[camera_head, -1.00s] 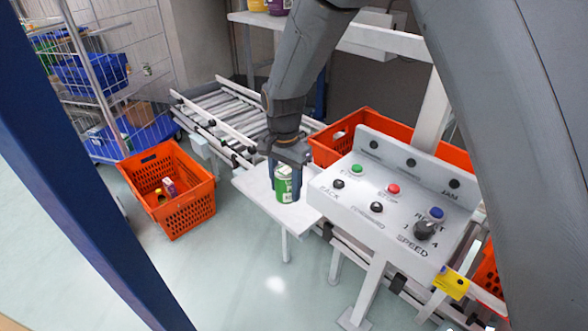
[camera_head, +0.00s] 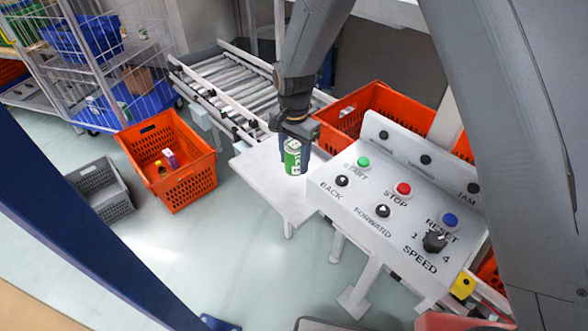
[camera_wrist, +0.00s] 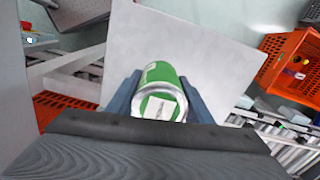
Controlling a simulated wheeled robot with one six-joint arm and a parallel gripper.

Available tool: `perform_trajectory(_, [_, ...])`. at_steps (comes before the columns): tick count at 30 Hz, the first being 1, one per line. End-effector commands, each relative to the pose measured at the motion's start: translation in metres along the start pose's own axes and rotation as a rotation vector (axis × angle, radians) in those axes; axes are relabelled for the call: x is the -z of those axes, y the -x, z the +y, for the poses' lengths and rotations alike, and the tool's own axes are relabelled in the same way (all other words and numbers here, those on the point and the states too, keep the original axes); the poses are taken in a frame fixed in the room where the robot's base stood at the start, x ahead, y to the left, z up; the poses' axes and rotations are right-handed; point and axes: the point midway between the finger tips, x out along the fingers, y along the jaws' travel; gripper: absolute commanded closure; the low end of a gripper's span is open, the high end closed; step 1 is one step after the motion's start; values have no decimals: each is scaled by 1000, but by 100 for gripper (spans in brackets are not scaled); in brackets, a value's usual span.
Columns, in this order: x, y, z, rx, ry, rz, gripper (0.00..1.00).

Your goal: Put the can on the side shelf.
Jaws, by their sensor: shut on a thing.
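The green and white can (camera_head: 293,157) is upright in my gripper (camera_head: 297,150), seen in the head view over the white side shelf (camera_head: 268,186). In the wrist view the can (camera_wrist: 161,90) sits between the two blue-grey fingers of my gripper (camera_wrist: 160,97), with its end towards the camera. The white shelf (camera_wrist: 205,50) spreads out behind the can there. My gripper is shut on the can. Whether the can's base touches the shelf I cannot tell.
The control panel (camera_head: 385,215) with buttons stands right of the shelf. A roller conveyor (camera_head: 235,88) lies behind it. An orange tote (camera_head: 185,185) with small items and a grey crate (camera_head: 100,188) stand on the floor at left. Another orange tote (camera_head: 405,108) is behind the panel.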

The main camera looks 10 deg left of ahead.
Motion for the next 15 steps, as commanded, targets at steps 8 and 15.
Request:
perform_trajectory(8, [0,-25,0,0,0,0,86])
perform_trajectory(15, [1,-52,0,1,-1,1,86])
